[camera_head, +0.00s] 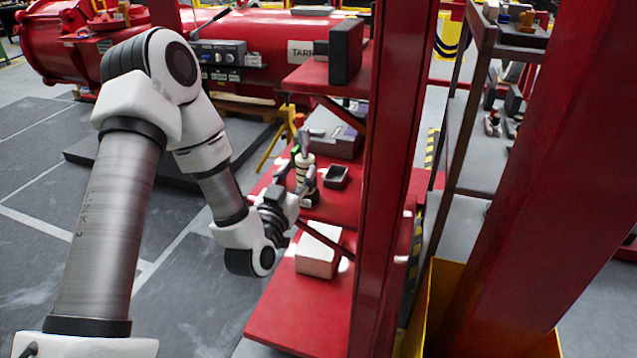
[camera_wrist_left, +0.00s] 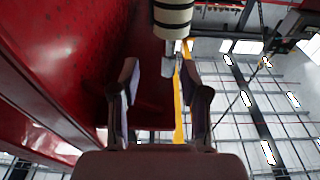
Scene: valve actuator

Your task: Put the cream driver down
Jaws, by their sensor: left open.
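In the left wrist view the driver (camera_wrist_left: 173,18) shows at the top, with a grey tip pointing down the picture. The left gripper (camera_wrist_left: 159,66) is open there, its two fingers apart. My right gripper is not in view.
A small black tray (camera_head: 336,177) sits close to the right of the driver. A red upright post (camera_head: 393,170) bounds the right side.

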